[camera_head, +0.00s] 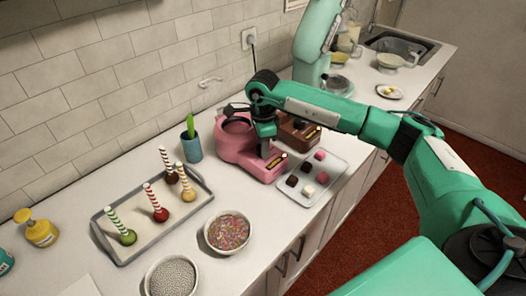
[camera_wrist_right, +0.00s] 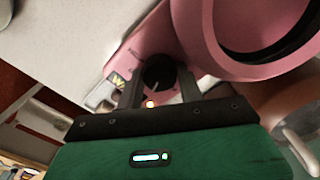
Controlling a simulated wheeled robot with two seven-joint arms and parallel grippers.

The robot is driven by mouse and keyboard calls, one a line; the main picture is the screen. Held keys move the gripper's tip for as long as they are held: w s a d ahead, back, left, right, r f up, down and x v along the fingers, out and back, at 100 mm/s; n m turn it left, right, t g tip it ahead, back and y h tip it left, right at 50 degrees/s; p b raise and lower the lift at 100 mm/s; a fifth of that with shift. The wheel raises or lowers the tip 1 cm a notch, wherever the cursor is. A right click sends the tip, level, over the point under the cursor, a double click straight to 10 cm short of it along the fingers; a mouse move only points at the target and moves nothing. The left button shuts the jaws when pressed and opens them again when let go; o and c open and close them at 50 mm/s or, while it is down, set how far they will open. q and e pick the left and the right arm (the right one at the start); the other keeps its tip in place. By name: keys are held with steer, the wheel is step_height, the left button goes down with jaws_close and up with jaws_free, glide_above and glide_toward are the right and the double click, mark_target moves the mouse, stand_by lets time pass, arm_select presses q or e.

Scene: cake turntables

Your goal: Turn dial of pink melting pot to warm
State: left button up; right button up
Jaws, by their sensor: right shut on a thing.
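The pink melting pot (camera_head: 231,146) stands on the counter near the wall, and its pink body fills much of the right wrist view (camera_wrist_right: 206,30). Its black dial (camera_wrist_right: 157,72) sits on the pink base, with a pale pointer line on it and a small glowing light (camera_wrist_right: 150,103) beside it. My right gripper (camera_wrist_right: 158,84) is shut on the dial, one dark finger on each side. In the head view my right gripper (camera_head: 268,157) points down at the pot's base and hides the dial. My left gripper is not in view.
A brown pot (camera_head: 297,137) stands close behind the pink one. A tray of chocolates (camera_head: 333,184) lies to its right.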

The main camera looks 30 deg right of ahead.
steer(key=shift+n+b, duration=0.4)
steer(key=shift+n, duration=0.1)
steer(key=o, duration=1)
